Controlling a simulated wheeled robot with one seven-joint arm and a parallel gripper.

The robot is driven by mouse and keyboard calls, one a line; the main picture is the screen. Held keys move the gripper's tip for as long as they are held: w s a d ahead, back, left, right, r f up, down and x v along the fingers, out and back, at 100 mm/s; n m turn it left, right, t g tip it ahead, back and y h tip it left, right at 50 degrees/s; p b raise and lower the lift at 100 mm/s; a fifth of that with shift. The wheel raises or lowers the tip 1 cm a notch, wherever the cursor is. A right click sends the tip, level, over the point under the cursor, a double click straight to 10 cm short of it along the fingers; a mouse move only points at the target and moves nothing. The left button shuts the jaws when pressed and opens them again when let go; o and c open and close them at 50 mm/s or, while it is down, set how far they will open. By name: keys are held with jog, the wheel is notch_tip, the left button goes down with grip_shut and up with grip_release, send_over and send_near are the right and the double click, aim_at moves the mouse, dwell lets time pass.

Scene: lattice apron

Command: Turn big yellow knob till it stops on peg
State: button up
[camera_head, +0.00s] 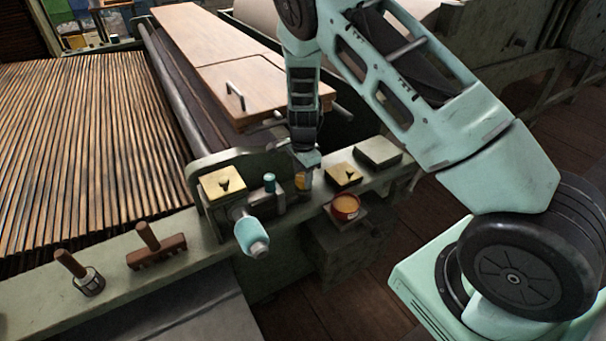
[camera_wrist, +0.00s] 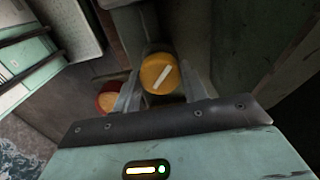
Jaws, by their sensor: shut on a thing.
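In the head view only a small part of the knob (camera_head: 300,183) shows beside my gripper. My gripper (camera_head: 304,174) points down at the machine's front rail. In the wrist view the fingers of my gripper (camera_wrist: 160,84) stand on either side of the knob and are shut on it. I cannot make out the stop peg with certainty in either view.
Brass plates (camera_head: 343,175), a teal-capped post (camera_head: 269,182) and a teal handle (camera_head: 250,236) crowd the rail (camera_head: 200,228).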

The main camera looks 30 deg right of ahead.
aim_at(303, 177)
jog(key=o, duration=1)
jog(key=shift+r, duration=0.15)
notch_tip(303, 177, up, 17)
jog(key=shift+b, duration=0.45)
jog(key=shift+r, duration=0.1)
